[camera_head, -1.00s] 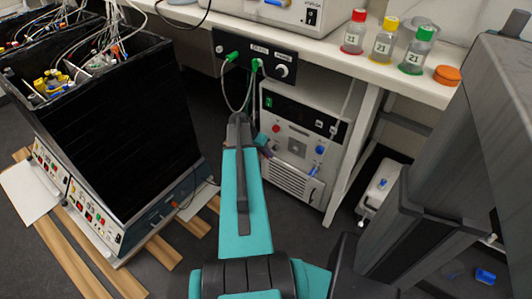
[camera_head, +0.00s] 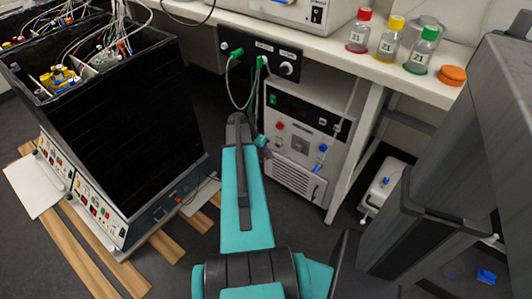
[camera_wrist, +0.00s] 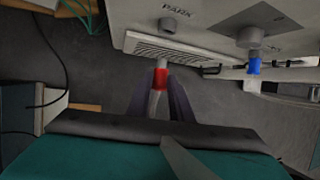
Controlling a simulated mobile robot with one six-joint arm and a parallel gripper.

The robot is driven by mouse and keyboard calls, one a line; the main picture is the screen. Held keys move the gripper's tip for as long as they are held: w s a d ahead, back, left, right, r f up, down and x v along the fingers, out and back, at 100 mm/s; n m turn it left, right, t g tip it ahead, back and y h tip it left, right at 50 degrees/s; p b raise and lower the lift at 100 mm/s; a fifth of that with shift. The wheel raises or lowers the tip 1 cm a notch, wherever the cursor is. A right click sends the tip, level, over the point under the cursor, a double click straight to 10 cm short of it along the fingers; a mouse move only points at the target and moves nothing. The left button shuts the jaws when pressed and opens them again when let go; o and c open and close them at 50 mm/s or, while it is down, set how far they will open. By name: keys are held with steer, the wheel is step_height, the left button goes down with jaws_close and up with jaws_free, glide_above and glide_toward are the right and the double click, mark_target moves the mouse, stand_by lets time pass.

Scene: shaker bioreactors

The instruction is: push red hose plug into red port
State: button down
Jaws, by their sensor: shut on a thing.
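The red hose plug (camera_wrist: 161,79) is between the two fingers of my gripper (camera_wrist: 161,98) in the wrist view, with its grey tip pointing at the white unit. My gripper is shut on it. A grey round port (camera_wrist: 168,25) sticks out from the unit ahead of the tip, and the tip appears apart from it. In the head view the red port (camera_head: 280,126) is on the unit's front, and my gripper (camera_head: 263,144) is just below and left of it. The plug is too small to make out in the head view.
The white unit (camera_head: 300,152) stands under the bench (camera_head: 400,75). A blue plug (camera_wrist: 253,66) sits at a neighbouring port. Green plugs with hoses (camera_head: 262,61) are in the black panel above. A black-sided box (camera_head: 110,130) stands left; dark floor lies between.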

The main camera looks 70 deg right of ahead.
mark_target(274, 126)
steer(key=shift+a, duration=0.1)
steer(key=shift+s+a+r+p, duration=0.1)
steer(key=shift+r+p, duration=0.35)
steer(key=shift+r, duration=0.1)
step_height(274, 126, up, 11)
steer(key=p, duration=0.9)
steer(key=shift+w+a, duration=0.15)
steer(key=shift+w, duration=0.05)
steer(key=shift+d+f, duration=0.1)
steer(key=shift+d, duration=0.1)
steer(key=d, duration=0.2)
steer(key=s+d+b, duration=0.1)
steer(key=shift+d, duration=0.35)
steer(key=shift+s+d+p, duration=0.2)
steer(key=shift+d+p, duration=0.4)
steer(key=shift+p, duration=0.1)
steer(key=shift+s+d+p, duration=0.15)
steer(key=shift+d+p, duration=0.4)
steer(key=shift+p, duration=0.15)
stand_by(3.1)
